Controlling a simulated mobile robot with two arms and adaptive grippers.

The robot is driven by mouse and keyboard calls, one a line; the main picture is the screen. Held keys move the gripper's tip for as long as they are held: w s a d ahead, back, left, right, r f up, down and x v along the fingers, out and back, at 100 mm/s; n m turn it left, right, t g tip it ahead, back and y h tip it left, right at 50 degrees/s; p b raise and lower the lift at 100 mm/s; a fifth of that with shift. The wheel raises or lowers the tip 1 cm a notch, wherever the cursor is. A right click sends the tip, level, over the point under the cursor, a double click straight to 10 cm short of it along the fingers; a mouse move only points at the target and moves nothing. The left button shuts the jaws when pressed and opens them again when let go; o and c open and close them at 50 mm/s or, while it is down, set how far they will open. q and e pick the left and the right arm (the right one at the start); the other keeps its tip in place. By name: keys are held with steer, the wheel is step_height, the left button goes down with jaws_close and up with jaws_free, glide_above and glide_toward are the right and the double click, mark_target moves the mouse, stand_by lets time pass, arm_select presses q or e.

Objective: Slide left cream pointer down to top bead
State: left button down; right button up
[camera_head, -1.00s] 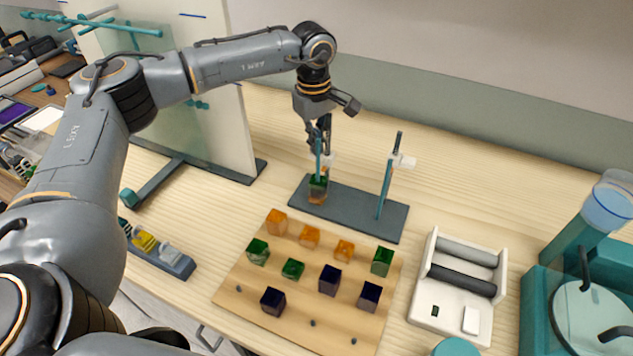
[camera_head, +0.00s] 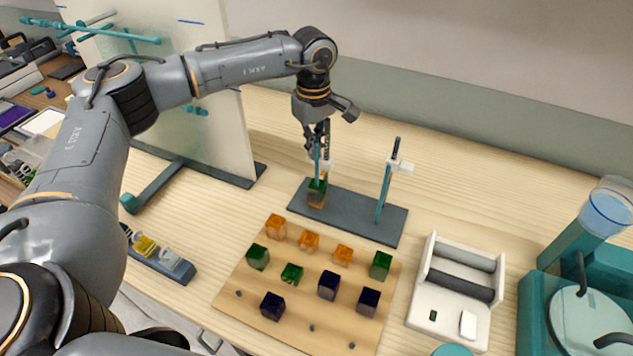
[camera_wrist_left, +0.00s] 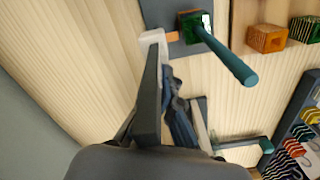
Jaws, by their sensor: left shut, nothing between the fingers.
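The left teal rod (camera_head: 317,168) stands on a dark base and carries a green bead (camera_head: 317,186) on top of an orange bead (camera_head: 316,202). The left cream pointer (camera_head: 329,164) is small and partly hidden by my left gripper (camera_head: 321,152). In the left wrist view the pointer (camera_wrist_left: 153,39) lies at the tip of my gripper's dark finger, beside the green bead (camera_wrist_left: 192,22) and rod (camera_wrist_left: 232,60). I cannot tell how large the gap between pointer and bead is. The left gripper is shut with nothing between its fingers. My right gripper is not in view.
A second teal rod (camera_head: 385,190) with its own cream pointer (camera_head: 406,168) stands to the right on the same dark base (camera_head: 360,215). A wooden board (camera_head: 245,292) with several coloured cubes lies in front. A white holder (camera_head: 425,305) stands at right.

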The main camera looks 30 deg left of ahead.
arm_select(q)
steer(key=shift+s+d+r+p, duration=0.1)
steer(key=shift+d+r+p, duration=0.1)
steer(key=shift+p, duration=0.1)
step_height(320, 180, up, 5)
steer(key=p, duration=0.2)
steer(key=shift+p, duration=0.4)
steer(key=shift+a+r, duration=0.2)
steer(key=shift+r, duration=0.15)
